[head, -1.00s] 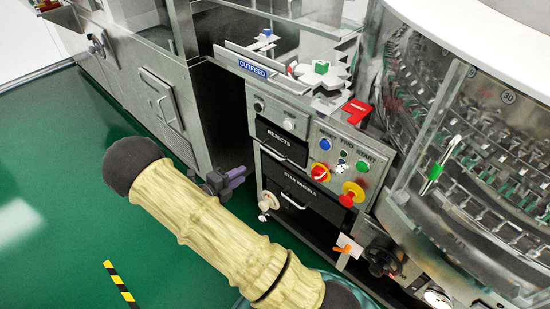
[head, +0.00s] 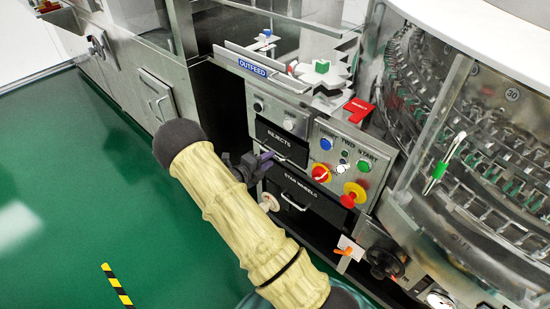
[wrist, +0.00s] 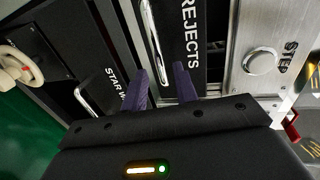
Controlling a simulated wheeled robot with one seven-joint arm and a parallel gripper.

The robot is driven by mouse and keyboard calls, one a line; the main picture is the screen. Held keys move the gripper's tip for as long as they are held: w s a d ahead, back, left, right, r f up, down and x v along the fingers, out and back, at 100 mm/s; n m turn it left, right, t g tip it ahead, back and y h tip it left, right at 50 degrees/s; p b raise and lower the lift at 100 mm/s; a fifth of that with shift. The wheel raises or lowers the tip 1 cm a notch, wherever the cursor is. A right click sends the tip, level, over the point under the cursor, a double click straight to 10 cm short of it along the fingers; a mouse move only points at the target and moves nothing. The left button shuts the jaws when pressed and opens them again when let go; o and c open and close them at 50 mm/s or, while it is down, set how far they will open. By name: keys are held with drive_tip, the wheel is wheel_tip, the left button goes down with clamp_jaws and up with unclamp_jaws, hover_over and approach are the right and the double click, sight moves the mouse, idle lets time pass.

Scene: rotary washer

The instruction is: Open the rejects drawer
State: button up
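The rejects drawer (head: 283,141) is a black front marked REJECTS, in the steel cabinet under the outfeed. It looks shut, and it also shows in the wrist view (wrist: 190,45). Its pale bar handle (wrist: 152,38) lies ahead of my gripper (wrist: 161,78), between the lines of the two purple fingers. The fingers are apart with a gap between them, and I cannot tell whether they touch the handle. In the head view my gripper (head: 263,160) is at the drawer's lower left, and it and my wrist partly cover that corner.
The star wheels drawer (head: 308,197) is just below, with its own handle (wrist: 88,101). Red and yellow knobs (head: 352,193) and push buttons sit to the right. A round pale knob (head: 268,202) is at lower left. Green floor (head: 70,190) is open at left.

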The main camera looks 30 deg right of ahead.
sight(275, 157)
drive_tip(key=x, duration=0.4)
clamp_jaws()
drive_tip(key=shift+s, duration=0.1)
